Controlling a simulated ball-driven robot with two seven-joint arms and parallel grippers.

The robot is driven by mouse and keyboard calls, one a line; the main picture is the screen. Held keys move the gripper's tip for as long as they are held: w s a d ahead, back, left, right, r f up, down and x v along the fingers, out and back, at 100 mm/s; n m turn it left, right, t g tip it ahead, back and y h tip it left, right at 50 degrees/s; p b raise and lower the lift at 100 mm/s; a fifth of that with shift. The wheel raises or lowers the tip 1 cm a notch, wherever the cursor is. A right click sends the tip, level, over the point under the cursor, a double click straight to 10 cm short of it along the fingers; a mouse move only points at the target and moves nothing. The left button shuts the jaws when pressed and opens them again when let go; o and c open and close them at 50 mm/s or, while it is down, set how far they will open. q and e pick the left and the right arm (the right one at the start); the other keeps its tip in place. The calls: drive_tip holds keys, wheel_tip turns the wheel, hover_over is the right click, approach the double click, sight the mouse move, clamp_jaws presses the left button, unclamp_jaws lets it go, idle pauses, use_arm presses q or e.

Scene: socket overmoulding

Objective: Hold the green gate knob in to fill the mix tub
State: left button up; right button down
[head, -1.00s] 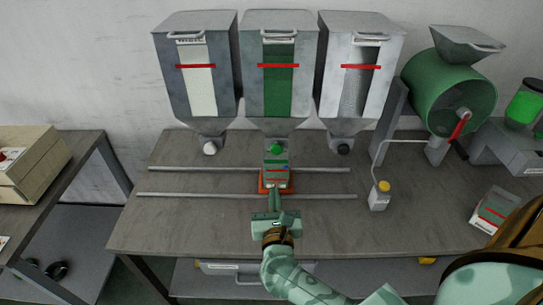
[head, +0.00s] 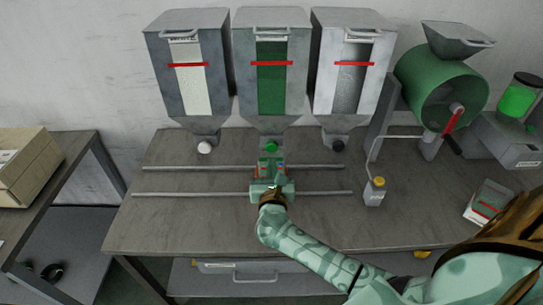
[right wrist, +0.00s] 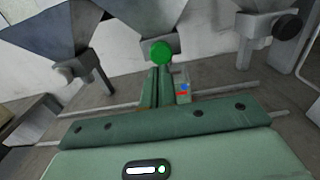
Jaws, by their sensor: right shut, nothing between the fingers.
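The green gate knob (head: 271,146) is on the spout under the middle hopper (head: 298,92), whose window shows green fill. In the right wrist view the knob (right wrist: 160,52) sits just beyond the fingertips. My right gripper (head: 270,168) is shut and empty, its fingers together and pointing at the knob; I cannot tell whether they touch it. The mix tub (right wrist: 184,89), with red and blue marks, stands under the spout beside the fingers. In the head view my gripper largely hides it, and its fill cannot be seen. My left gripper is not in view.
Hoppers with a white knob (head: 204,147) and a black knob (head: 338,146) flank the middle one. Two rails (head: 320,193) run across the bench.

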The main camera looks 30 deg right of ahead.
sight(272, 147)
drive_tip(key=shift+x, duration=2.3)
drive_tip(key=shift+b+x, duration=0.75)
drive_tip(key=shift+x, duration=0.05)
drive_tip(key=shift+r, duration=0.15)
drive_tip(key=shift+w+d, duration=0.1)
drive_tip(key=shift+w+d+r, duration=0.1)
drive_tip(key=shift+r, duration=0.15)
idle(0.6)
idle(1.6)
